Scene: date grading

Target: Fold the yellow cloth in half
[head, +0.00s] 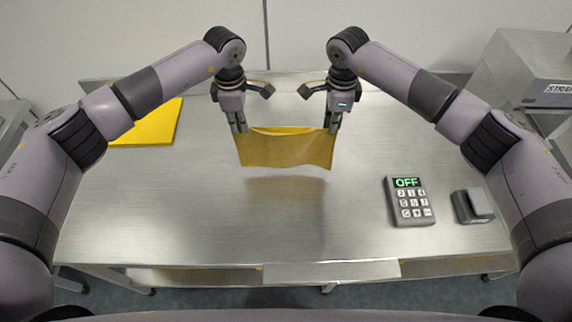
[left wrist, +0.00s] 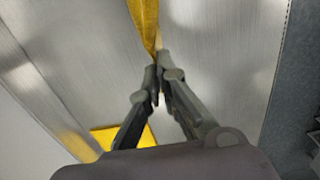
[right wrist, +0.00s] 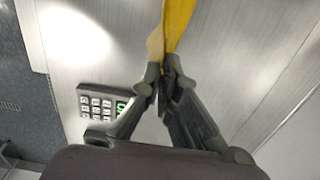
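The yellow cloth (head: 286,149) hangs between my two grippers above the middle of the steel table, with its shadow on the table below it. My left gripper (head: 239,129) is shut on the cloth's upper left corner. In the left wrist view the cloth (left wrist: 146,22) runs up from between the closed fingertips. My right gripper (head: 333,128) is shut on the upper right corner. In the right wrist view the cloth (right wrist: 176,22) also comes out from between the fingertips. The cloth's lower edge hangs free, apart from the table.
Another flat yellow piece (head: 150,126) lies at the table's back left. A grey keypad reading OFF (head: 409,201) and a small dark grey device (head: 473,206) stand at the right. A metal machine (head: 525,75) stands at the far right. The front middle of the table (head: 230,225) is clear.

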